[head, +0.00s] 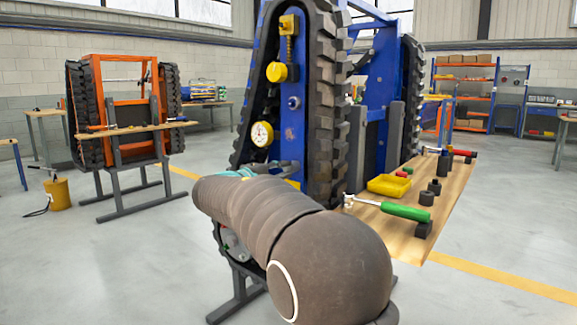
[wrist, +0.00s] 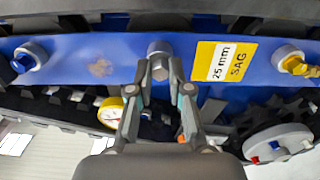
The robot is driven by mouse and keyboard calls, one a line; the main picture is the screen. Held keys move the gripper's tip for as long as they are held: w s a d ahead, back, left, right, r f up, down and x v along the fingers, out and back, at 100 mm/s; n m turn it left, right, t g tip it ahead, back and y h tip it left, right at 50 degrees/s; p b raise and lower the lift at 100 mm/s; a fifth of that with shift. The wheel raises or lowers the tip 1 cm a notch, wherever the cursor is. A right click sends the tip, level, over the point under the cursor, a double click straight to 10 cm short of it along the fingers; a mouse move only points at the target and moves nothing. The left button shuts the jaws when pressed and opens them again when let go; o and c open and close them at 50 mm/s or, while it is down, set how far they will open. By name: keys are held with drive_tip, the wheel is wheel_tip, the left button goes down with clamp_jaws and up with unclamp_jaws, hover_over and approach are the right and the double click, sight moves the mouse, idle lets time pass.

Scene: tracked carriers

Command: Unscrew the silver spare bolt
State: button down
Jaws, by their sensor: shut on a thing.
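In the wrist view the silver bolt (wrist: 159,48) stands on the blue side plate (wrist: 110,62) of the tracked carrier, left of a yellow "25 mm SAG" label (wrist: 224,62). My gripper (wrist: 160,68) is shut on the bolt, with one fingertip on either side of its lower part. The top of the bolt shows beyond the fingertips. In the head view the carrier's blue frame (head: 291,140) stands upright with its black track (head: 322,100). There my arm hides the gripper and the bolt.
A fitting with a blue centre (wrist: 29,57) and a brass-coloured fitting (wrist: 290,60) flank the bolt. A yellow gauge (wrist: 112,112) is close to the left finger. A wooden shelf (head: 452,205) holds a green-handled tool (head: 405,212) and a yellow tray (head: 389,186). Open floor lies left.

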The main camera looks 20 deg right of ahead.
drive_tip(key=shift+s+a+n+p, duration=0.1)
drive_tip(key=shift+n+p, duration=0.5)
drive_tip(key=shift+n, duration=0.1)
drive_tip(key=shift+s+a, duration=0.1)
drive_tip(key=shift+a, duration=0.15)
drive_tip(key=shift+b+v, duration=0.75)
drive_tip(key=shift+v, duration=0.75)
drive_tip(key=shift+s+a, duration=0.15)
drive_tip(key=shift+b+v, duration=0.6)
drive_tip(key=shift+v, duration=1.1)
